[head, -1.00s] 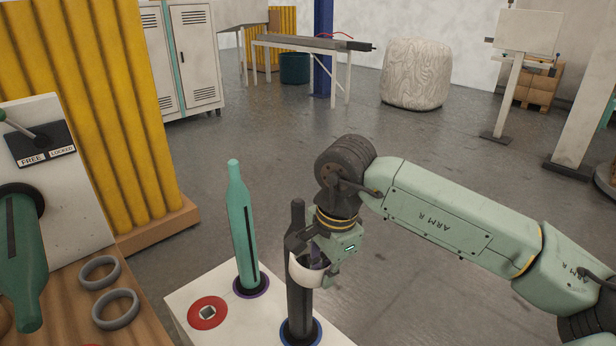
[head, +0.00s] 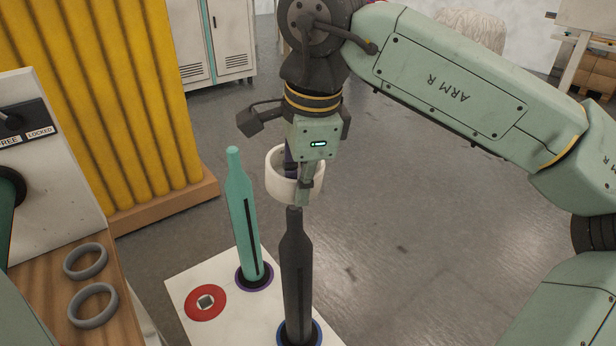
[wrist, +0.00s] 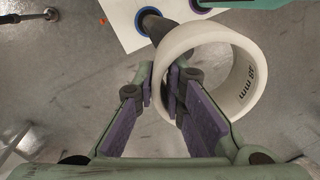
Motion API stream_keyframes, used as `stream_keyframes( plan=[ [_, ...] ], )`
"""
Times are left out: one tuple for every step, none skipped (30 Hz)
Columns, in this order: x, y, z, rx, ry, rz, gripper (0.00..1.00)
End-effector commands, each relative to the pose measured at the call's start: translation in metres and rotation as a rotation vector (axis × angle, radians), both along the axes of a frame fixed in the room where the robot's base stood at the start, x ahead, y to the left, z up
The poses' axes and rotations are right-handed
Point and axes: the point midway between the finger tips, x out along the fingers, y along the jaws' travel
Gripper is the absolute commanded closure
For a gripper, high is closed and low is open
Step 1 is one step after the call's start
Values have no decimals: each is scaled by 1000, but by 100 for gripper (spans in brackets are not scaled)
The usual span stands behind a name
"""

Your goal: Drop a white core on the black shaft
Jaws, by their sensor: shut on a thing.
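My gripper (head: 303,188) is shut on the wall of a white core (head: 277,184), a short wide ring. In the head view the core hangs just above the tip of the black shaft (head: 297,265), which stands upright on a blue-ringed base. The wrist view shows the core (wrist: 235,100), marked "mm", with my fingers (wrist: 162,92) pinching its near left wall. There the black shaft (wrist: 158,28) runs behind the core's upper-left edge, and its tip is hidden. I cannot tell whether the tip lines up with the core's opening.
A green shaft (head: 240,215) stands on a purple-ringed base left of the black one, on the same white platform (head: 215,265). A red disc (head: 205,303) lies there too. Two grey rings (head: 93,304) lie on a wooden bench at left.

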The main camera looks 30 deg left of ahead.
Motion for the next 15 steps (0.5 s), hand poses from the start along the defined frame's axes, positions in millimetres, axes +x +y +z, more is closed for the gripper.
stream_keyframes(
  plan=[
    [0, 0, -4, 0, 0, 0, 100],
    [0, 0, -6, 0, 0, 0, 100],
    [0, 0, -9, 0, 0, 0, 100],
    [0, 0, -11, -1, 1, 0, 100],
    [0, 0, -13, -1, 1, 0, 100],
    [0, 0, -17, -1, 1, -1, 100],
    [0, 0, -20, -1, 1, -1, 100],
    [0, 0, -22, 0, 0, -1, 100],
    [0, 0, -27, 0, 0, -1, 100],
    [0, 0, -29, 0, 0, -1, 100],
    [0, 0, -33, 0, 0, -1, 100],
    [0, 0, -37, 0, 0, -1, 100],
    [0, 0, -40, 0, 0, -1, 100],
    [0, 0, -43, 0, 0, -1, 100],
    [0, 0, -47, 0, 0, -1, 100]
  ],
)
